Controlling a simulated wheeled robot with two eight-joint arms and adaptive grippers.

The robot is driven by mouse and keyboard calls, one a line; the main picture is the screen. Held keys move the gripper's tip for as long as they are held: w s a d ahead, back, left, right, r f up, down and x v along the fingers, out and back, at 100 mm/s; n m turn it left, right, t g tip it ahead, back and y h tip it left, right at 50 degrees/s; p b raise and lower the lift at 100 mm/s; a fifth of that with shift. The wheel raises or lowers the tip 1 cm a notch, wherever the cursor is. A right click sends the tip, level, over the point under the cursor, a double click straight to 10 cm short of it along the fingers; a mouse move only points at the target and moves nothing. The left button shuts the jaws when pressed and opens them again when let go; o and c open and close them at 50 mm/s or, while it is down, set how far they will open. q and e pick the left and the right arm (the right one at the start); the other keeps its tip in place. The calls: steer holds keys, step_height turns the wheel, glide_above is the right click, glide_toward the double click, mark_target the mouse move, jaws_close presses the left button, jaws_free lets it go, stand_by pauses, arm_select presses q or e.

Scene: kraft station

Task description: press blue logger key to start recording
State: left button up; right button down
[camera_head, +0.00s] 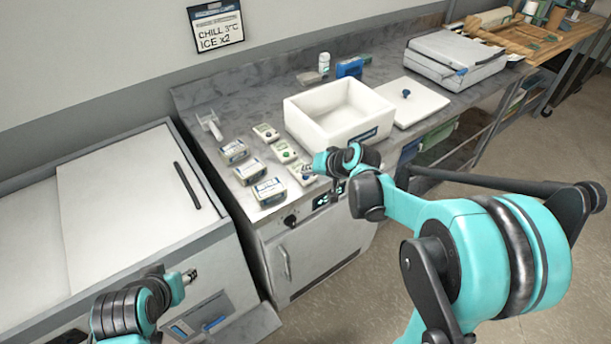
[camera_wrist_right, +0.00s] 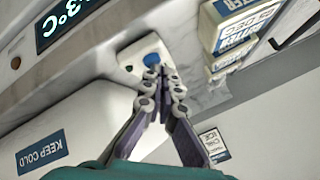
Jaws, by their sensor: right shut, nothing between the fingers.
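A small white logger (camera_head: 304,175) lies on the metal counter near its front edge, partly hidden by my right gripper in the head view. Its round blue key (camera_wrist_right: 152,59) shows in the right wrist view, on the logger's white face (camera_wrist_right: 134,54). My right gripper (camera_wrist_right: 168,84) is shut and empty, its fingertips right beside the blue key. Whether they touch it I cannot tell. In the head view the right gripper (camera_head: 310,170) reaches over the logger from the right. My left gripper (camera_head: 189,276) is low at the left, away from the logger; its jaws are too small to read.
Two similar small devices (camera_head: 283,151) (camera_head: 265,132) lie behind the logger. Several labelled packs (camera_head: 269,192) stand to its left. An open white box (camera_head: 297,130) stands close behind the right gripper, its lid (camera_head: 425,104) beside it. A lit display panel (camera_head: 321,201) is below the counter edge.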

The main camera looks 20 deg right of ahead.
mark_target(308, 177)
steer(key=shift+f, duration=0.25)
steer(key=shift+r, duration=0.1)
stand_by(0.3)
steer(key=shift+r+p, duration=0.6)
steer(key=shift+r, duration=0.2)
steer(key=shift+r, duration=0.15)
step_height(308, 177, up, 5)
steer(key=p, duration=0.4)
stand_by(0.5)
